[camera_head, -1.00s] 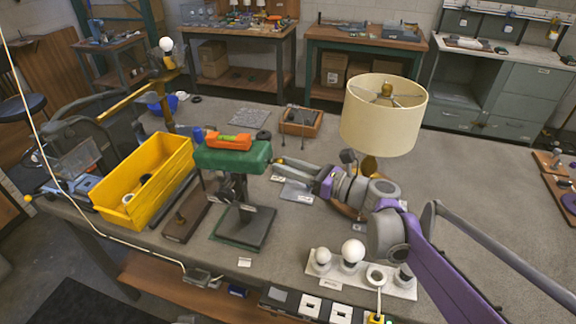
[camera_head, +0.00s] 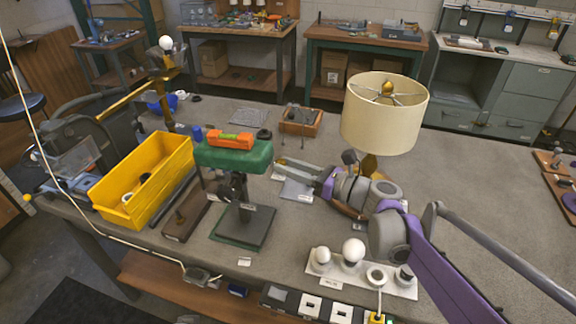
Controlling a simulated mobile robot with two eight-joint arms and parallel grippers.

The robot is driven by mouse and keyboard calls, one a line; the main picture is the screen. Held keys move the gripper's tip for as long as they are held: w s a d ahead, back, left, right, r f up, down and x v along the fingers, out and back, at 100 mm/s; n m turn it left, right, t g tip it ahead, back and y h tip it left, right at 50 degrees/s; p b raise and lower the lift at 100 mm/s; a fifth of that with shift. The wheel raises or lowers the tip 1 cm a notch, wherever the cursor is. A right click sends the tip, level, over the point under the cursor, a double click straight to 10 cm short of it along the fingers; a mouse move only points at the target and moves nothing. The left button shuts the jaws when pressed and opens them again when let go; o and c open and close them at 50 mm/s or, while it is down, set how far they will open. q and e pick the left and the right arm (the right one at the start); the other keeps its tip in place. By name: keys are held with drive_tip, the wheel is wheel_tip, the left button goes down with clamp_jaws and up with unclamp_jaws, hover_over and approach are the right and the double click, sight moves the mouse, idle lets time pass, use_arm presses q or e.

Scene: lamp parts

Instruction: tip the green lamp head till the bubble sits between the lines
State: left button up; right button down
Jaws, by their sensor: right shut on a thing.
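The green lamp head (camera_head: 233,156) sits on top of a dark stand (camera_head: 243,228). An orange spirit level (camera_head: 230,140) with a yellow-green vial lies on the head. The bubble and lines are too small to make out. My right gripper (camera_head: 277,162) reaches in from the right, and its fingertips are at the right end of the green head. It is shut, apparently on that end; the exact contact is too small to see.
A yellow bin (camera_head: 146,187) stands left of the stand. A cream-shaded lamp (camera_head: 385,115) stands behind my right wrist. A white holder with bulbs (camera_head: 352,252) is at the front edge. A wooden tray (camera_head: 301,122) lies behind the head.

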drive_tip(key=shift+s+d+f, duration=0.15)
drive_tip(key=shift+d+f, duration=0.1)
drive_tip(key=shift+f, duration=0.45)
drive_tip(key=c, duration=0.6)
unclamp_jaws()
drive_tip(key=shift+d, duration=0.1)
drive_tip(key=b+v, duration=0.1)
drive_tip(key=v, duration=0.9)
drive_tip(key=shift+s+d, duration=0.2)
